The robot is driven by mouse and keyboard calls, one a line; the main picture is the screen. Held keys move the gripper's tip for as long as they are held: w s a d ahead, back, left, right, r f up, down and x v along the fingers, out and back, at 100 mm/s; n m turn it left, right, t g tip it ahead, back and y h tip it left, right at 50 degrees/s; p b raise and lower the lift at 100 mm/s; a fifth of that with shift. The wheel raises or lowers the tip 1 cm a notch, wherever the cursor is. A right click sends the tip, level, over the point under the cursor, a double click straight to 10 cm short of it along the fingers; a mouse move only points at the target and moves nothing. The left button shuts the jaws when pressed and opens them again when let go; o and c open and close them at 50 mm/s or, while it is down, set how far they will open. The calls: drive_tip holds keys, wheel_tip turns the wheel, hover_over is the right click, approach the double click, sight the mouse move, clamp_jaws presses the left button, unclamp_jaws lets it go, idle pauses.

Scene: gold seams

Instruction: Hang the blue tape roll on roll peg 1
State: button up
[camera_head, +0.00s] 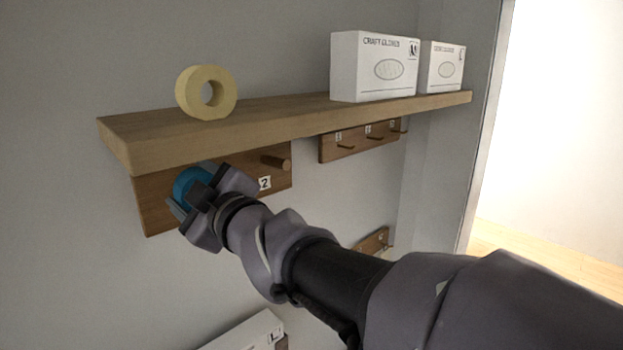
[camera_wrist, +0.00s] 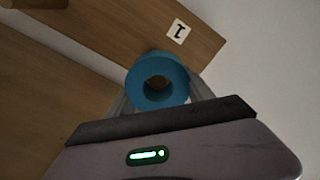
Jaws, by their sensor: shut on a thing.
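My gripper (camera_head: 192,188) is shut on the blue tape roll (camera_head: 186,181), close in front of the left part of the wooden peg board under the shelf. In the wrist view the blue tape roll (camera_wrist: 171,97) sits between the fingers, its hole facing the camera. Something brownish shows through the hole; I cannot tell whether it is peg or board. The label "1" (camera_wrist: 178,32) shows upside down on the board (camera_wrist: 205,42) just beyond the roll. Roll peg 1 is hidden behind the roll and gripper. Whether the roll is around it cannot be told.
Peg 2 (camera_head: 275,162) with its label "2" (camera_head: 265,183) is bare, right of my gripper. The wooden shelf (camera_head: 270,120) overhangs closely above, carrying a yellow tape roll (camera_head: 226,92) and white glove boxes (camera_head: 345,68). Smaller hook rails (camera_head: 345,150) are farther right.

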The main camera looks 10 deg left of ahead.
drive_tip(key=shift+w+a, duration=0.1)
drive_tip(key=shift+w+a, duration=0.45)
drive_tip(key=shift+a, duration=0.1)
drive_tip(key=shift+a, duration=0.1)
idle(0.5)
drive_tip(key=shift+w+a, duration=0.5)
drive_tip(key=shift+a, duration=0.05)
drive_tip(key=shift+f+b, duration=0.1)
drive_tip(key=shift+b, duration=0.2)
drive_tip(key=shift+w+a+f, duration=0.25)
drive_tip(key=shift+a, duration=0.1)
drive_tip(key=shift+b, duration=0.35)
idle(0.5)
